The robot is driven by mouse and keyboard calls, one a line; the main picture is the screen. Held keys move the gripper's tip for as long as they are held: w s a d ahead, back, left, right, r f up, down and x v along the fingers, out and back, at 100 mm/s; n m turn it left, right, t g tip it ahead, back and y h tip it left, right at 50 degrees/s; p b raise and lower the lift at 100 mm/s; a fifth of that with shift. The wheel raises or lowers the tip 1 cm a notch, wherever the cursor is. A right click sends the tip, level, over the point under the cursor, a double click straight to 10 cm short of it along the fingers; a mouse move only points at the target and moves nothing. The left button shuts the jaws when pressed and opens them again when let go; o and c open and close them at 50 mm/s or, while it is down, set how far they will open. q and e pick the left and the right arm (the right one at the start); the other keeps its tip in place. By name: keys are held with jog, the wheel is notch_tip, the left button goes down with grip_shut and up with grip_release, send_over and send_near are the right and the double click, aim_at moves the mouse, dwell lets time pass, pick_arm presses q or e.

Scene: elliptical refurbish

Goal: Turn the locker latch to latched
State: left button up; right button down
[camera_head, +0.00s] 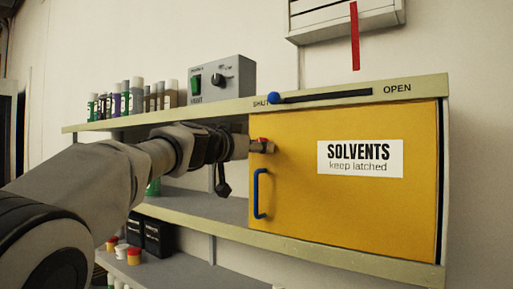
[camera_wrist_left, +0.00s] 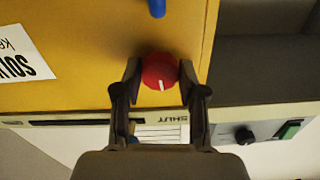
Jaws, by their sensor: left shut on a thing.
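The locker has a closed yellow door (camera_head: 300,195) with a "SOLVENTS keep latched" label (camera_head: 360,159). Its latch looks like the red knob at the door's upper left corner (camera_head: 262,140), partly covered by my gripper. In the left wrist view the red knob (camera_wrist_left: 160,70) has a white mark that points toward the shelf edge marked SHUT. My left gripper (camera_head: 258,147) is shut on this knob, with one finger on each side in the wrist view (camera_wrist_left: 162,88). My right gripper is in neither view.
A blue door handle (camera_head: 259,193) sits below the knob. A slider with a blue ball (camera_head: 273,98) stands at the SHUT end above the door. Bottles (camera_head: 135,97) and a grey control box (camera_head: 218,79) stand on the top shelf. A red strip (camera_head: 355,36) hangs above.

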pick_arm(q)
jog(key=n+b, duration=0.1)
jog(key=n, duration=0.2)
jog(key=shift+r, duration=0.15)
jog(key=n, duration=0.4)
jog(key=shift+n, duration=0.3)
jog(key=n, duration=0.4)
jog(key=shift+r, duration=0.1)
jog(key=shift+n, duration=2.8)
jog(key=o, duration=0.9)
jog(key=shift+c, duration=0.2)
jog(key=shift+o, duration=1.4)
jog(key=shift+w, duration=0.1)
jog(key=shift+d, duration=0.15)
jog(key=shift+f, duration=0.2)
